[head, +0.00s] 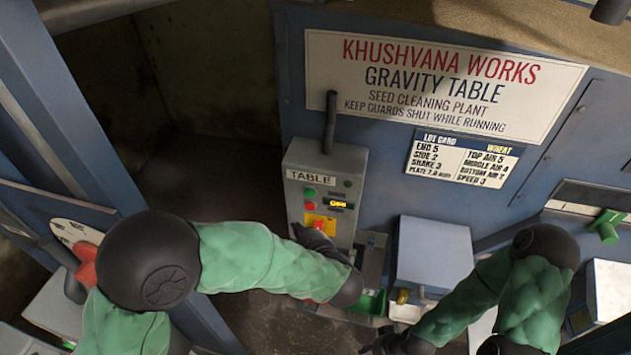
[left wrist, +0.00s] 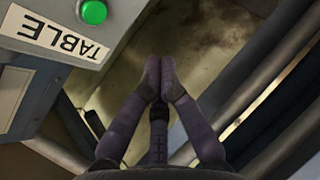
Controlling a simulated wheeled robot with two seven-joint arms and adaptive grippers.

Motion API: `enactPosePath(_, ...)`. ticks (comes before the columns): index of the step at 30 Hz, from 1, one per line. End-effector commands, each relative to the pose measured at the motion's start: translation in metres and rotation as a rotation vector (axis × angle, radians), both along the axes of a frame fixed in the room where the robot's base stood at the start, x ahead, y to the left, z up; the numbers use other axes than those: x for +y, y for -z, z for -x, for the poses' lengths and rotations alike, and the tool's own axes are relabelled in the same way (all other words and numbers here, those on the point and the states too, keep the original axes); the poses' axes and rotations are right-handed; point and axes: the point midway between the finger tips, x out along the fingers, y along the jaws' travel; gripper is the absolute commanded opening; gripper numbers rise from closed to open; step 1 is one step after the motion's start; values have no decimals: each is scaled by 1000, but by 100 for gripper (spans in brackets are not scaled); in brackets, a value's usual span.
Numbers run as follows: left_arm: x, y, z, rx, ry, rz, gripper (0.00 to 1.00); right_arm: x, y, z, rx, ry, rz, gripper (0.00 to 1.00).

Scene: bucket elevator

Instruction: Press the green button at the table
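The green button (head: 310,192) is on the grey control box (head: 349,162) labelled TABLE, above a red button (head: 310,206). My left gripper (head: 303,232) is in front of the lower part of the box in the head view, below the green button. In the left wrist view the green button (left wrist: 94,12) is at the upper left, apart from my left gripper (left wrist: 160,62), whose fingers are together with nothing seen between them. My right gripper (head: 392,342) is low in the head view, dark and partly hidden; its fingers are unclear.
A yellow plate with a red switch (head: 320,223) sits below the buttons. A black handle (head: 330,120) rises above the box. The blue machine panel (head: 390,180) stands to the right. A blue post (head: 75,120) stands at the left, with an open dark gap between.

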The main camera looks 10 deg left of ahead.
Motion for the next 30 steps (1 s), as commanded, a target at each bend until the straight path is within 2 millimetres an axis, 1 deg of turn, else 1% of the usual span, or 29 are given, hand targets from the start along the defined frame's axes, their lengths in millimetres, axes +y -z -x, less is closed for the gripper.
enactPosePath(9,0,1,-1,1,0,0,0,0,1,0,1,0,0,40)
enactPosePath(14,0,2,-9,1,-2,1,0,0,3,0,0,0,0,40)
enactPosePath(30,-2,2,-72,2,-1,1,0,0,13,0,0,0,0,40)
